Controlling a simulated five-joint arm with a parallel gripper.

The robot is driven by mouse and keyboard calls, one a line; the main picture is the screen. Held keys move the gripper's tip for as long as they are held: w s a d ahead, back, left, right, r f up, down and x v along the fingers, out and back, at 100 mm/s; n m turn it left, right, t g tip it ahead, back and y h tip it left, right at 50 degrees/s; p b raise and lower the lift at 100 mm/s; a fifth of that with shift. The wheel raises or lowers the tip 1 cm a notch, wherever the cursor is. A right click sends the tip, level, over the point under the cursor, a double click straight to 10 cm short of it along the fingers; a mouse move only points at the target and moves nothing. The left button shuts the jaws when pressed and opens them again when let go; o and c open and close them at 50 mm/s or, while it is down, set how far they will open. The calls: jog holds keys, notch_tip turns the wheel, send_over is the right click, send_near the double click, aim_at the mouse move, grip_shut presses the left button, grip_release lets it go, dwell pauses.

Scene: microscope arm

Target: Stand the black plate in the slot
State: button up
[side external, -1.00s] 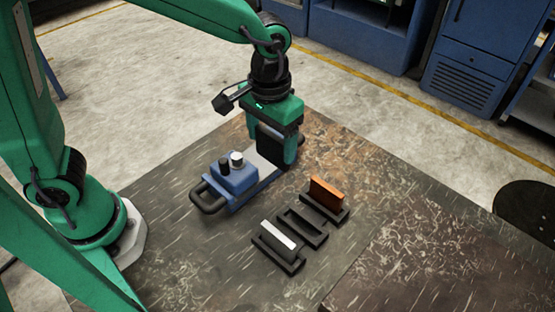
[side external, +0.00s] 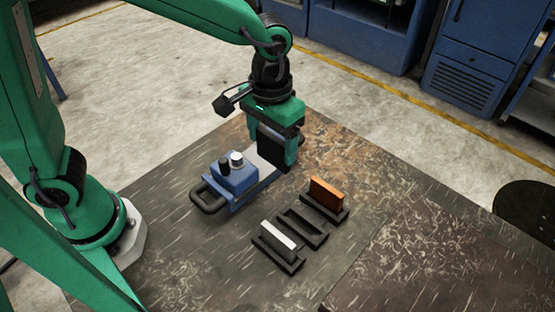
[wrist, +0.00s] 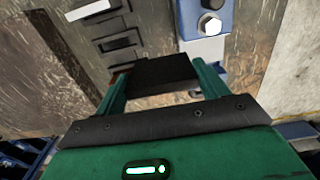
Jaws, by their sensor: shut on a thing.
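My gripper (side external: 277,138) is shut on the black plate (wrist: 160,72), which spans between its two fingers in the wrist view. In the side view they hang over the far end of the grey bed of a blue device. An empty black slotted holder (side external: 303,228) lies on the table to the lower right of my gripper, apart from it. It also shows in the wrist view (wrist: 118,42), beyond the plate. The lower edge of the plate and its gap to the bed are hard to judge.
The empty holder sits between one with a white plate (side external: 279,236) and one with an orange plate (side external: 327,194). The blue device (side external: 233,177), with knobs and a handle, stands left of them. The table (side external: 400,220) is clear to the right.

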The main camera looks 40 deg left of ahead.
jog(key=s+d, duration=1.2)
jog(key=d, duration=0.1)
jog(key=shift+s+d+f, duration=0.2)
jog(key=shift+s+f, duration=0.05)
jog(key=shift+s, duration=0.15)
jog(key=shift+w, duration=0.1)
send_near(303, 212)
jog(key=s+d, duration=0.1)
jog(key=s+d+r, duration=0.1)
jog(key=s, duration=0.1)
jog(key=shift+s+d, duration=0.2)
jog(key=shift+f, duration=2)
jog(key=shift+f, duration=0.15)
